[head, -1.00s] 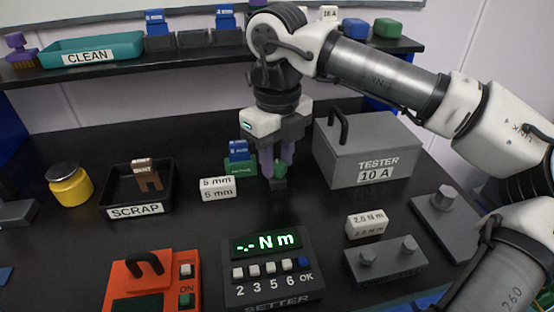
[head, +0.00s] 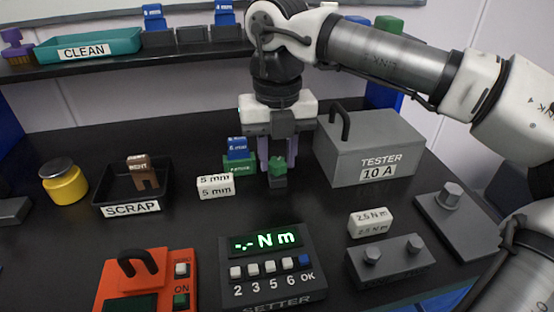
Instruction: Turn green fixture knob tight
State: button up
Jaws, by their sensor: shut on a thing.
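The exact contact is too small to make out. Just left of the knob stands a green fixture block (head: 240,165) with a blue 6 mm piece (head: 237,148) on top.
The grey tester box (head: 366,150) stands close on the right. A white 5 mm block (head: 215,187) lies front left, with the scrap tray (head: 130,208) beyond. The setter (head: 267,270), reading "-.- N m", and a white 2.5 N m block (head: 371,223) are in front.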

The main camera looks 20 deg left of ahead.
jog(key=m, duration=0.3)
jog(key=shift+b, duration=0.3)
jog(key=shift+m, duration=2.3)
jog(key=m, duration=0.4)
jog(key=shift+m, duration=0.3)
